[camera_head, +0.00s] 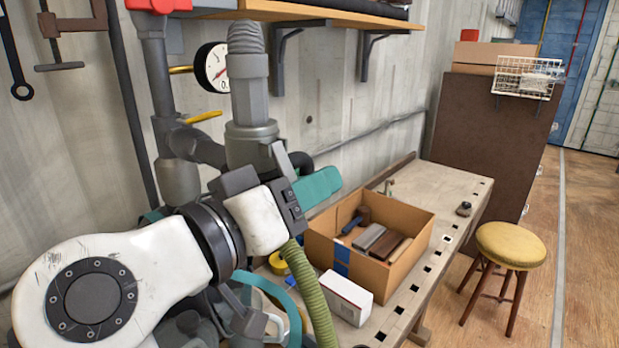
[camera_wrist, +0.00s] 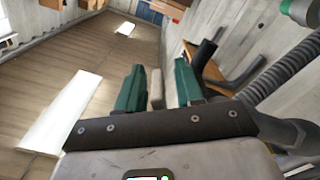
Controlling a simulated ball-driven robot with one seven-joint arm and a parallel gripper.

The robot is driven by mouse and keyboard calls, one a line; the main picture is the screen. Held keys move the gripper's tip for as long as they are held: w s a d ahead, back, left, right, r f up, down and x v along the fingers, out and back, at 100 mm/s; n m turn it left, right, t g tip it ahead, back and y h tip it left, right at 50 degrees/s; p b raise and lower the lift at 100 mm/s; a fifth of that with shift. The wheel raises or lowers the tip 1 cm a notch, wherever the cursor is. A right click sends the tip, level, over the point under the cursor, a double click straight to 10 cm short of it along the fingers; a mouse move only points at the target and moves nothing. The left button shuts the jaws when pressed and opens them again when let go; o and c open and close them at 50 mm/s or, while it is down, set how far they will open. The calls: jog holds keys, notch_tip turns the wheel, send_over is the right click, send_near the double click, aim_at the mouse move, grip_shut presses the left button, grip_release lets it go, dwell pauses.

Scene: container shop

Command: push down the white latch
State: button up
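My gripper shows in the wrist view (camera_wrist: 160,80) with its two green fingers apart. A small pale beige block (camera_wrist: 156,88) shows between them, nearer the left finger. I cannot tell whether it is the white latch or whether a finger touches it. In the head view, my gripper (camera_head: 318,187) shows as teal fingers behind my white wrist, beside the grey pipe assembly (camera_head: 250,100) at the wall. No white latch can be made out for sure in the head view. My arm and wrist hide the area behind them.
A workbench (camera_head: 440,185) runs along the wall with an open cardboard box (camera_head: 385,215) and a small white box (camera_head: 346,298). A pressure gauge (camera_head: 213,67) is on the wall. A yellow-topped stool (camera_head: 510,244) stands right. The floor beyond is clear. Dark pipes (camera_wrist: 207,55) are close right of the fingers.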

jog(key=shift+w+d, duration=0.15)
jog(key=shift+w, duration=0.1)
grip_shut()
dwell(0.3)
jog(key=shift+f+m+b, duration=0.3)
jog(key=shift+f+b, duration=0.05)
jog(key=shift+b, duration=0.75)
jog(key=shift+w+a+r+m+b, duration=0.1)
jog(key=shift+w+a+m+b, duration=0.15)
jog(key=shift+m+b, duration=0.55)
jog(key=shift+a, duration=0.1)
